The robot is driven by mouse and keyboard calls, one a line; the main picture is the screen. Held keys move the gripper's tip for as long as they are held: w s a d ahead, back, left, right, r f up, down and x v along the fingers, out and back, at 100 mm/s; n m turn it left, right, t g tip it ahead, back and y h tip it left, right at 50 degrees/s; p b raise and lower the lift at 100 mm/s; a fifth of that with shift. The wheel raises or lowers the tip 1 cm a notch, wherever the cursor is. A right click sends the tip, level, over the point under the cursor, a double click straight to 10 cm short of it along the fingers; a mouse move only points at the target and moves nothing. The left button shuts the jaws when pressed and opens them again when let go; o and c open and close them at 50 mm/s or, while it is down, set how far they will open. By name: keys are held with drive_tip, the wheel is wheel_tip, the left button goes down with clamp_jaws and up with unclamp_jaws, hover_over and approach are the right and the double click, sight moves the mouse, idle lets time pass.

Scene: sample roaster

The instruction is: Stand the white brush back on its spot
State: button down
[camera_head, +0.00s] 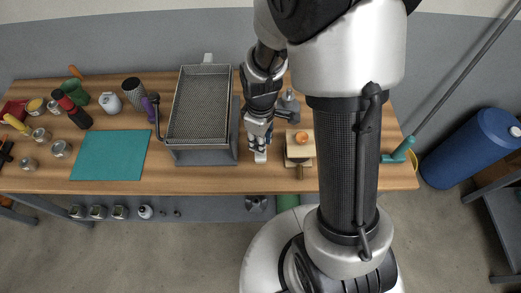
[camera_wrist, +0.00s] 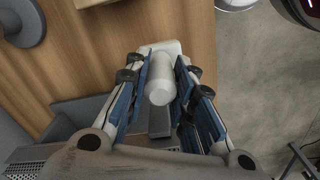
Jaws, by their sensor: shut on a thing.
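The white brush shows between my fingers in the wrist view (camera_wrist: 160,82), as a pale cylinder with a wider white part beyond it. My gripper (camera_wrist: 160,70) is shut on it, with a blue-lined finger on each side. In the head view, my gripper (camera_head: 258,143) points down near the table's front edge, and a small white end of the brush (camera_head: 260,157) shows below the fingers. I cannot tell whether the brush touches the table. Its spot cannot be made out.
The roaster's mesh-topped tray (camera_head: 200,105) stands close left of my gripper. A pale block with an orange knob (camera_head: 299,148) lies close to the right. A teal mat (camera_head: 110,155) and several jars and tools fill the left of the wooden table (camera_head: 225,185).

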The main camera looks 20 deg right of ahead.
drive_tip(key=shift+f+b, duration=0.7)
drive_tip(key=shift+f, duration=1.55)
drive_tip(key=shift+f, duration=0.2)
drive_tip(key=c, duration=1.4)
unclamp_jaws()
drive_tip(key=shift+o, duration=0.2)
drive_tip(key=shift+r, duration=0.1)
